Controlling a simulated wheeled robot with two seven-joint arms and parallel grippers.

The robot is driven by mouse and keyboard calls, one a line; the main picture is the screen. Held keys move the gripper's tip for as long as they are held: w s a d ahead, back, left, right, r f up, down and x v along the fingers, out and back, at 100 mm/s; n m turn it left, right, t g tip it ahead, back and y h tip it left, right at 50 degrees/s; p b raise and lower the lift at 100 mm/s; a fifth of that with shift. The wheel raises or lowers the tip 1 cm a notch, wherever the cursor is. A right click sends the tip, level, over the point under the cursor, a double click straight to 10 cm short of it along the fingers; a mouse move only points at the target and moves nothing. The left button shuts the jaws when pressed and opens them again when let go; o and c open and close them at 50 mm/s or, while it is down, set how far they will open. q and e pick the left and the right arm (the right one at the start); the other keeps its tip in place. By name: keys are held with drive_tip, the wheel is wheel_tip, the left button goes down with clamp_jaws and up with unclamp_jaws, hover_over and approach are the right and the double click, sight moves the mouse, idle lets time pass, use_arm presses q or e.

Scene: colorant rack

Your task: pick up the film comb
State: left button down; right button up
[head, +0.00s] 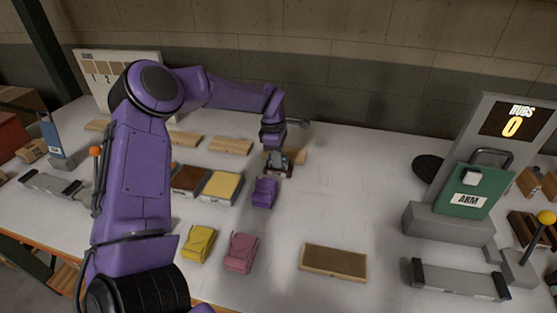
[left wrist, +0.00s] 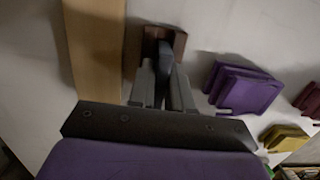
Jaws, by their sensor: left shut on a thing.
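The film comb, a small dark brown block (left wrist: 179,44) with a dark grey grip, is at the fingertips of my left gripper (left wrist: 162,75) in the left wrist view. The fingers are shut on its dark grip. In the head view my left gripper (head: 279,157) points down over the back middle of the table, with the brown base of the comb (head: 284,173) just below it. I cannot tell whether the comb touches the table. My right gripper is not in view.
A pale wooden strip (left wrist: 97,45) lies close beside the comb. A purple block (head: 264,192) lies just in front, with yellow (head: 199,243) and pink (head: 241,252) ones nearer. A brown-topped board (head: 334,262) and the grey HUBS stand (head: 440,226) are to the right.

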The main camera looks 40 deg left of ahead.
use_arm(q)
drive_tip(key=shift+r, duration=0.15)
drive_tip(key=shift+r, duration=0.3)
drive_tip(key=s+d+r+b, duration=0.4)
drive_tip(key=s+d+r, duration=0.4)
drive_tip(key=d+r, duration=0.3)
drive_tip(key=shift+d+r, duration=0.3)
drive_tip(key=shift+r, duration=0.3)
